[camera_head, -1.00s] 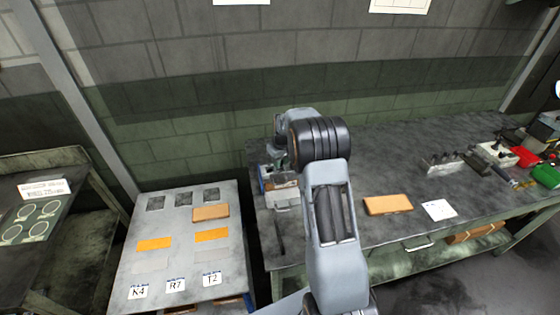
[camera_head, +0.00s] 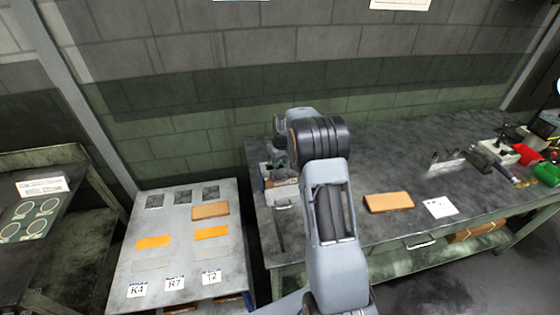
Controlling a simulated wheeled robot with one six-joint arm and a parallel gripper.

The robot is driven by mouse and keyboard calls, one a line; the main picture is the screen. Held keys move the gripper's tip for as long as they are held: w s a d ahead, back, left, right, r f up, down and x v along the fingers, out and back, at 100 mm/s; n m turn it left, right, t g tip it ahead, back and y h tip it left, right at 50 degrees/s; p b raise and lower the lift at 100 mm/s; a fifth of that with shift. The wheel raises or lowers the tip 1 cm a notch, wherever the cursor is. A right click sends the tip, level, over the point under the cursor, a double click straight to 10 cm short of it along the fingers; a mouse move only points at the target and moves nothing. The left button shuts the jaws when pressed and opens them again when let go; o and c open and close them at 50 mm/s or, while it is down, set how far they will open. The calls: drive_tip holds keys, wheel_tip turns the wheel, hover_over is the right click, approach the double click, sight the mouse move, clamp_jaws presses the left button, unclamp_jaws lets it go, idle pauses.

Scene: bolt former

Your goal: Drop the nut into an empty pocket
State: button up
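I cannot make out a nut in this view. My gripper (camera_head: 279,150) is mostly hidden behind my dark wrist joint, over the left end of the long workbench (camera_head: 345,245); its fingers and anything in them cannot be told. Several pale rings (camera_head: 22,221) lie on the dark table at the far left. Three dark squares (camera_head: 182,196) lie along the back of the grey low table (camera_head: 190,265). I cannot tell whether the rings or squares are pockets.
The low table carries a brown block (camera_head: 209,210), orange strips (camera_head: 154,242) and labels K4, R7 and T2 (camera_head: 211,276). On the bench are another brown block (camera_head: 389,201), a white card (camera_head: 440,207) and tools at right (camera_head: 490,160). A wall stands behind.

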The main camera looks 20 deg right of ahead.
drive_tip(key=o, duration=0.3)
drive_tip(key=r, duration=0.4)
drive_tip(key=s+r+b, duration=0.1)
drive_tip(key=r, duration=0.4)
drive_tip(key=s+r+b, duration=0.1)
drive_tip(key=r, duration=0.3)
drive_tip(key=shift+d+r, duration=0.15)
drive_tip(key=shift+r, duration=0.2)
